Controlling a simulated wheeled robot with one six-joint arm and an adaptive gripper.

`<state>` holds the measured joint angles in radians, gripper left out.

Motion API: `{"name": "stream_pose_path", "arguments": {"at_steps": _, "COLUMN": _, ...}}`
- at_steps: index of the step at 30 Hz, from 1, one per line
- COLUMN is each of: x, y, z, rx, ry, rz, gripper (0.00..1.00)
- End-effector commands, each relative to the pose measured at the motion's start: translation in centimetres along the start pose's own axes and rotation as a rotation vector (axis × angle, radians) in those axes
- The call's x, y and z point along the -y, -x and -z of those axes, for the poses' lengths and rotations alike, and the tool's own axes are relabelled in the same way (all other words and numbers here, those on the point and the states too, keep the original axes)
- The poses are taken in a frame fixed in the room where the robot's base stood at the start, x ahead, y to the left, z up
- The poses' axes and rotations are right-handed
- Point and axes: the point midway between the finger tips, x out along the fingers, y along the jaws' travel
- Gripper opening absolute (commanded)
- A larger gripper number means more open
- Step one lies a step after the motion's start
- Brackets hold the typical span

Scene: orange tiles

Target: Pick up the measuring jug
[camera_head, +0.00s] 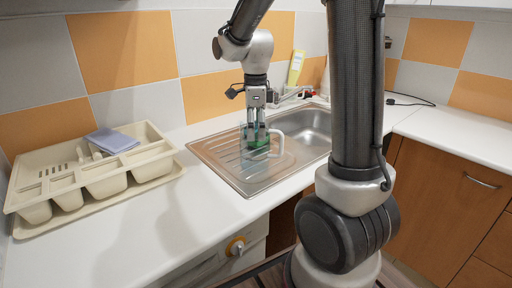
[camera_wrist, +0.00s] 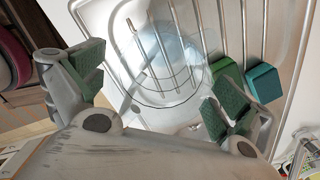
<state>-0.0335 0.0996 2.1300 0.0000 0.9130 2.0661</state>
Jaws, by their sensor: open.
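The measuring jug (camera_head: 278,142) is clear, with a pale handle on its right side. It stands on the ribbed drainboard of the steel sink. In the wrist view the see-through jug (camera_wrist: 168,72) shows as a faint round outline over the drainboard ribs, between and ahead of the fingers. My gripper (camera_head: 257,137) points down at the jug, with its fingers overlapping it in the head view. In the wrist view my gripper (camera_wrist: 155,92) has its green-padded fingers wide apart. Whether a finger touches the jug cannot be told.
A green block (camera_wrist: 221,68) and a teal block (camera_wrist: 263,83) lie close to the right finger. The sink basin (camera_head: 308,124) is to the right. A cream cutlery tray (camera_head: 150,170) with a blue cloth (camera_head: 112,140) stands left. A yellow bottle (camera_head: 296,68) stands behind.

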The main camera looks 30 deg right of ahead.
Motion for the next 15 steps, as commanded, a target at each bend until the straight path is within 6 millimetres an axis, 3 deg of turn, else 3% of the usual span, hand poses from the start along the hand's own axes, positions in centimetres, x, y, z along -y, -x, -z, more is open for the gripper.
{"name": "stream_pose_path", "arguments": {"at_steps": 6, "x": 0.1, "y": -2.8, "z": 0.2, "rx": 0.000, "ry": 0.001, "rz": 0.000, "gripper": 1.00}}
{"name": "stream_pose_path", "arguments": {"at_steps": 13, "x": 0.1, "y": -3.0, "z": 0.1, "rx": 0.001, "ry": 0.001, "rz": 0.001, "gripper": 1.00}}
{"name": "stream_pose_path", "arguments": {"at_steps": 15, "x": 0.1, "y": -3.0, "z": 0.1, "rx": 0.001, "ry": 0.001, "rz": 0.001, "gripper": 0.91}}
